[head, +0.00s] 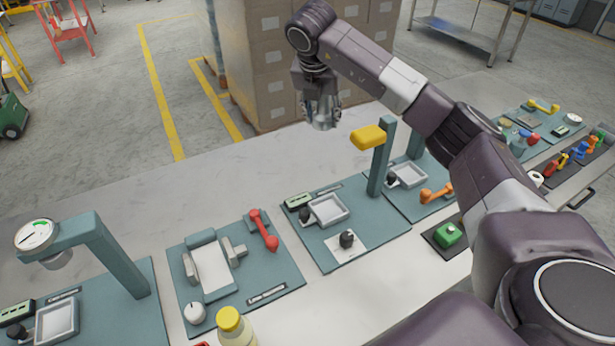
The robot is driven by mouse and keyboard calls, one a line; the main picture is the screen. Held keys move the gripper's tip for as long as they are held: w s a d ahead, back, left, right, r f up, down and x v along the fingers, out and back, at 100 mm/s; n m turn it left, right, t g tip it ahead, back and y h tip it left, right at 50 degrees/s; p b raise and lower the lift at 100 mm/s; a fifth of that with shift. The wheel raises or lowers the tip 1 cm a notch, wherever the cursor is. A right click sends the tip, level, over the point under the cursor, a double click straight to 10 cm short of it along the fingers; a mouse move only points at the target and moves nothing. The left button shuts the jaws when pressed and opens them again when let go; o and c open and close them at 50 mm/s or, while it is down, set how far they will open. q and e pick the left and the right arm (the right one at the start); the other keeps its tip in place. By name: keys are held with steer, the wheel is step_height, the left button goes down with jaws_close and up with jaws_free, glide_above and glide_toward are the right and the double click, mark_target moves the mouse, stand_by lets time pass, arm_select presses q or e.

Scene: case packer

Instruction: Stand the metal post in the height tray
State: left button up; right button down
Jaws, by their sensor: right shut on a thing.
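My right gripper (322,104) is at the top middle of the head view, above the far side of the bench and in front of the cardboard boxes. It is shut on a grey metal piece, which looks like the metal post (324,120); the fingers hide part of it. A shallow square tray (70,321) stands under a dial gauge (35,236) at the lower left. Similar trays stand at the middle station (327,221) and farther right (408,182). I cannot read which one is the height tray. All three look empty. My left gripper is out of view.
A yellow-headed stand (369,138) rises beside the middle station. The bench's far left strip is clear.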

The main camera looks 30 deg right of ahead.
mark_target(322, 129)
step_height(322, 129, down, 5)
steer(key=shift+s+r+p, duration=0.15)
steer(key=shift+p, duration=0.3)
steer(key=f, duration=0.2)
steer(key=f+p, duration=0.1)
steer(key=f, duration=0.4)
steer(key=shift+w+f, duration=0.25)
steer(key=shift+d+f, duration=0.1)
steer(key=shift+f, duration=0.25)
step_height(322, 129, down, 3)
steer(key=shift+f+p, duration=0.2)
steer(key=shift+p, duration=0.4)
steer(key=shift+f, duration=0.2)
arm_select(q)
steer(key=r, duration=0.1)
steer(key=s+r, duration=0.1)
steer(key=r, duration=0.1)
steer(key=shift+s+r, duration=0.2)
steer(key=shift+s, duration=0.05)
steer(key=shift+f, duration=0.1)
